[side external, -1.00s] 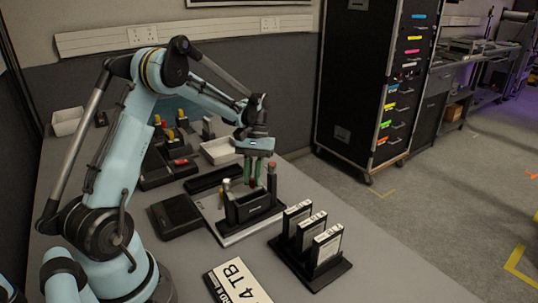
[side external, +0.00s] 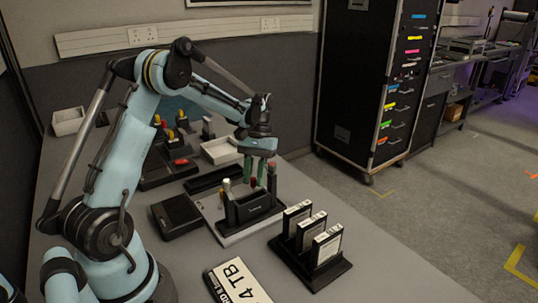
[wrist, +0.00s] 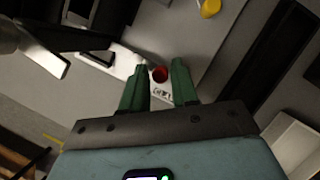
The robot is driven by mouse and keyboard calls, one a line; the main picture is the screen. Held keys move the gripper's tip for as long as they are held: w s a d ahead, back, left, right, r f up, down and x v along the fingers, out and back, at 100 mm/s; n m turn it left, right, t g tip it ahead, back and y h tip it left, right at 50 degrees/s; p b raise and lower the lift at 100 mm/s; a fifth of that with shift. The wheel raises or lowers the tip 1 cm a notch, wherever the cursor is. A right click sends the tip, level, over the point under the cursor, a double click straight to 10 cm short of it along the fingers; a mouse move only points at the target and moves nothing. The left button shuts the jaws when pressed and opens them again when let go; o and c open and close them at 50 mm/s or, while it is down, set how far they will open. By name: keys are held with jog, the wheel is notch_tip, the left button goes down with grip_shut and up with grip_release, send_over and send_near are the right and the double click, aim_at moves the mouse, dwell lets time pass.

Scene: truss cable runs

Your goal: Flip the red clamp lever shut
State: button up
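A small red knob-like part (side external: 254,182), which I take to be the red clamp lever, shows at the black holder (side external: 256,208) on the pale plate. In the wrist view the same red part (wrist: 159,75) appears as a dark red round shape between my green fingertips. My gripper (side external: 255,181) points down over the holder, and its fingers are apart. In the wrist view my gripper (wrist: 160,72) shows a clear gap between its fingers. I cannot tell whether either finger touches the red part. The lever's shaft and hinge are hidden.
A black rack with several upright cartridges (side external: 311,238) stands in front. A white tray (side external: 220,150) and black boxes lie behind.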

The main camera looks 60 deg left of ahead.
jog(key=shift+r, duration=0.1)
jog(key=v, duration=1.2)
jog(key=s+d+r+m+t, duration=0.1)
jog(key=d, duration=0.2)
jog(key=s+d+r+m+t+y, duration=0.1)
jog(key=d+t, duration=0.1)
jog(key=d, duration=0.2)
jog(key=s+d+r+m+t+y, duration=0.1)
jog(key=d, duration=0.2)
jog(key=shift+s+d+r+t, duration=0.2)
jog(key=shift+s+r+t, duration=0.1)
jog(key=shift+r, duration=0.05)
jog(key=s+d+f+m+t, duration=0.4)
jog(key=s+d+t, duration=0.2)
jog(key=s+d, duration=0.2)
jog(key=shift+d+f+y, duration=0.25)
jog(key=shift+d+y, duration=0.05)
jog(key=shift+d, duration=0.05)
